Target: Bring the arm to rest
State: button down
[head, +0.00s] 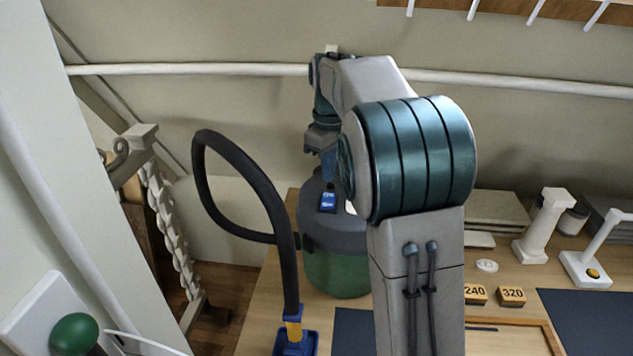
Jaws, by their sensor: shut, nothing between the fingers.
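My arm rises through the middle of the head view and bends over at the top. My gripper (327,178) hangs down at its far end, left of the big teal joint, and is shut with nothing in it. It appears in front of or above a grey and green canister (337,272) on the wooden worktable (255,318). I cannot tell how much space is between them. My arm hides the canister's right side and part of the table.
A black hose (272,200) loops left of the canister to a blue and yellow nozzle (295,338). Blocks marked 240 (475,294) and 320 (511,296), a white pillar (543,228) and a white stand with a yellow button (587,268) are right. A twisted white post (168,225) stands left.

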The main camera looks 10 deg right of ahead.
jog(key=s+f+m+t+b, duration=0.1)
jog(key=s+f+m+t, duration=0.1)
jog(key=s, duration=1.2)
jog(key=s+f+m+t+b, duration=0.1)
jog(key=s+f+m, duration=0.4)
jog(key=s, duration=0.8)
jog(key=shift+s+f+m+t, duration=0.3)
jog(key=shift+s+m+t, duration=0.1)
jog(key=shift+m, duration=0.3)
